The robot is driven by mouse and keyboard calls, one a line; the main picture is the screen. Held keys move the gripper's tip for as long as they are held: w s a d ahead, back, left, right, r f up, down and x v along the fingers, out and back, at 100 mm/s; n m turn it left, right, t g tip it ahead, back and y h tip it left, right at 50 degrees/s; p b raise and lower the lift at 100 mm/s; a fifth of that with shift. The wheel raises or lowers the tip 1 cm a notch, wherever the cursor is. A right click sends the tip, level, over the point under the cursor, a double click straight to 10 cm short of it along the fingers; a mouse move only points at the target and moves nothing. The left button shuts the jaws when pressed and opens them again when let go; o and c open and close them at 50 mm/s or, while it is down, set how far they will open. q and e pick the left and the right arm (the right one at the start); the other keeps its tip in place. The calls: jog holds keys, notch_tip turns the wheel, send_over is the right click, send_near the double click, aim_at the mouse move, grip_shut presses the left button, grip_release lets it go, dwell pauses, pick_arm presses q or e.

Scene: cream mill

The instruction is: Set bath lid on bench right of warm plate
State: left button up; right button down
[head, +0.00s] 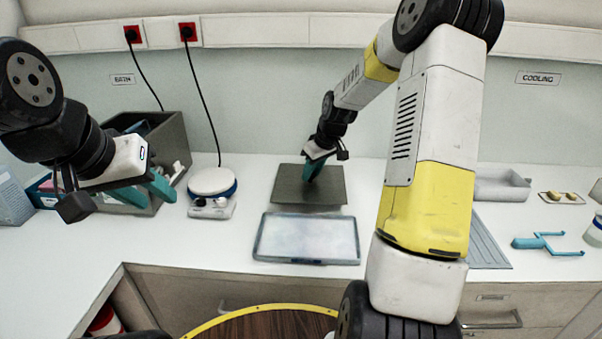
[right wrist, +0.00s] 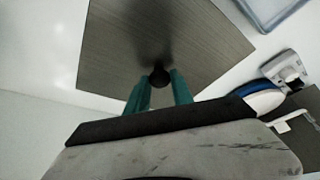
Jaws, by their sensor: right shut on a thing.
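The bath lid is a flat dark grey square plate (head: 325,197) with a black knob (right wrist: 160,78). In the head view it is level, at or just above the bench, right of a round white device with a blue rim (head: 212,182), probably the warm plate. I cannot tell whether the lid touches the bench. My right gripper (head: 313,168) is shut on the knob from above; its teal fingers also flank the knob in the right wrist view (right wrist: 158,88). My left gripper (head: 146,190) hangs open and empty at the left, in front of a dark grey open box (head: 178,140).
A pale blue-framed panel (head: 307,259) lies in front of the lid. Right of my right arm are a grey tray (head: 505,186), a ribbed grey mat (head: 488,246) and a teal forked tool (head: 548,243). Black cords run down the back wall. Bench right of the lid looks clear.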

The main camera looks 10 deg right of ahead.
aim_at(312, 181)
jog(key=shift+w+d, duration=0.15)
jog(key=shift+w, duration=0.2)
jog(key=shift+w+f, duration=0.1)
jog(key=shift+f, duration=1.65)
jog(key=shift+f, duration=0.1)
jog(key=c, duration=1.1)
grip_release()
